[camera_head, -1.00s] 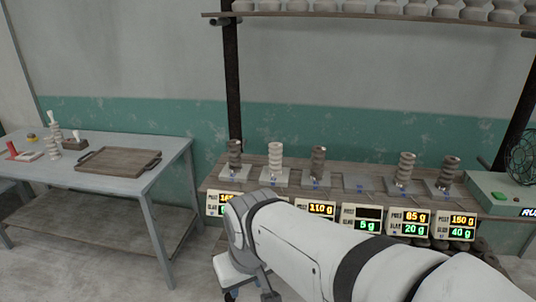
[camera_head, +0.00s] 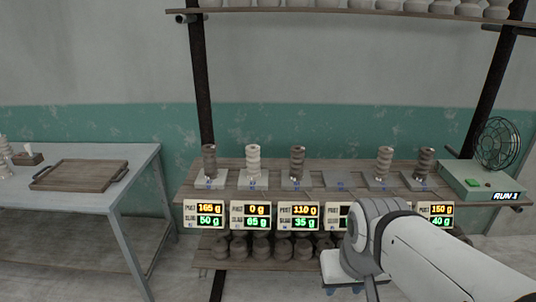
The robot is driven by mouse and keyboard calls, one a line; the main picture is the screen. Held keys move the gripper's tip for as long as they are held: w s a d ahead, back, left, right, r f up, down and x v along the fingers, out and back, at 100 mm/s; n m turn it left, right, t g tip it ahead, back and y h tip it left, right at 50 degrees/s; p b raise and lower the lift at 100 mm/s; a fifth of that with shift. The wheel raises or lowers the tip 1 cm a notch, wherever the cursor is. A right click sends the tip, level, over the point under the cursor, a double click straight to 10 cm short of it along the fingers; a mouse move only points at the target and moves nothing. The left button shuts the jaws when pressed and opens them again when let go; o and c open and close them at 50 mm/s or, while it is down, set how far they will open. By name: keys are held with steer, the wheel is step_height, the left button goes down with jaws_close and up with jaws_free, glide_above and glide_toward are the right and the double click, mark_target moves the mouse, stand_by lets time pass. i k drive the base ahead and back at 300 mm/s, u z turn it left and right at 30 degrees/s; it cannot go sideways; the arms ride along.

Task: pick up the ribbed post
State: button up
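Several ribbed posts stand upright on small grey scale plates along the shelf. From the left they are a dark brown post (camera_head: 209,160), a whitish post (camera_head: 253,159), a brown post (camera_head: 297,161), a grey-beige post (camera_head: 384,161) and a dark post (camera_head: 425,161). The frames do not tell which one is meant. The fourth plate (camera_head: 339,182) from the left is bare. My gripper (camera_head: 345,275) is low at the bottom of the view, in front of and below the shelf, apart from the posts. Its fingers are partly hidden and too small to read.
Display boxes (camera_head: 205,215) line the shelf front; my arm hides some of them. Brown ribbed pieces lie on a lower shelf. A wooden tray (camera_head: 78,188) sits on the left table (camera_head: 130,160).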

mark_target(253, 159)
steer(key=u, duration=0.05)
steer(key=i, duration=1)
steer(key=z, duration=0.05)
